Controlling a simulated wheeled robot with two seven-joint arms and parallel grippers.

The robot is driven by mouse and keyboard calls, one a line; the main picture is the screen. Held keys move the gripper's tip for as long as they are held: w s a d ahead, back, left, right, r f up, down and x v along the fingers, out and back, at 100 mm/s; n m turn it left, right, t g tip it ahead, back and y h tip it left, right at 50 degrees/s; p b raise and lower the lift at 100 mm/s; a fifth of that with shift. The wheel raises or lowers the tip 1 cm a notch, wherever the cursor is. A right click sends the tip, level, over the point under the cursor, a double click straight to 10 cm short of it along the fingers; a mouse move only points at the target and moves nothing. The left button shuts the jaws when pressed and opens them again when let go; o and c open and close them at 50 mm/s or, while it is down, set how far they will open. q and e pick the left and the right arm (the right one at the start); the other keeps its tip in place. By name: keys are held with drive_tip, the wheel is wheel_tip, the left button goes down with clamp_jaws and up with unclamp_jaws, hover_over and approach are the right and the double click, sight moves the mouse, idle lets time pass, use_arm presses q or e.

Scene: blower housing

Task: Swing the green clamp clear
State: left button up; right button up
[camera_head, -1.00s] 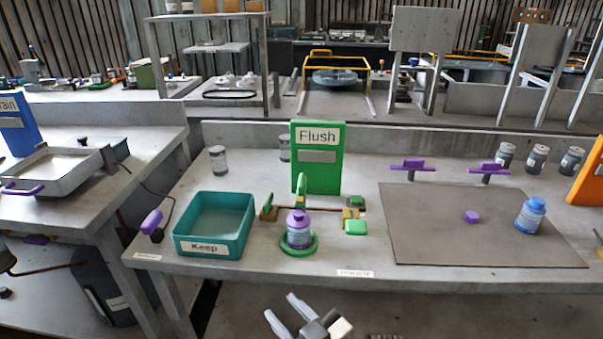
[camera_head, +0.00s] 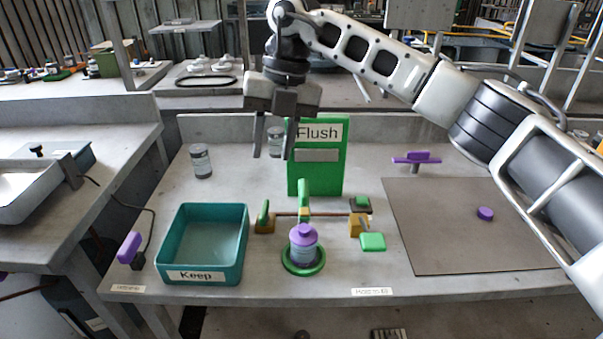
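A small fixture on the bench has two yellow blocks (camera_head: 264,226) joined by a thin reddish rod. Its green parts are an upright piece (camera_head: 304,197) mid-rod, a small lever (camera_head: 264,212) on the left block, and a pad (camera_head: 372,242) at the right; I cannot tell which one is the clamp. A purple-capped bottle (camera_head: 303,247) stands in a green ring (camera_head: 290,267) in front of the rod. My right gripper (camera_head: 271,157) points down, open and empty, above and behind the fixture, left of the Flush panel. My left gripper is not in view.
The green Flush panel (camera_head: 330,180) stands behind the fixture. A teal Keep tray (camera_head: 241,250) is to the left. A grey mat (camera_head: 430,245) with a purple piece (camera_head: 485,214) lies to the right, under my arm. Grey jars (camera_head: 201,162) stand at the back left.

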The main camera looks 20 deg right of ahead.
sight(304, 187)
drive_tip(key=w+d+r+m+h, duration=0.2)
drive_tip(key=d+r+h, duration=0.1)
drive_tip(key=d+r, duration=0.25)
drive_tip(key=shift+t, duration=0.4)
wheel_tip(304, 187, down, 16)
drive_tip(key=shift+d+f+p, duration=0.15)
drive_tip(key=shift+f+p, duration=0.05)
drive_tip(key=shift+p, duration=0.45)
clamp_jaws()
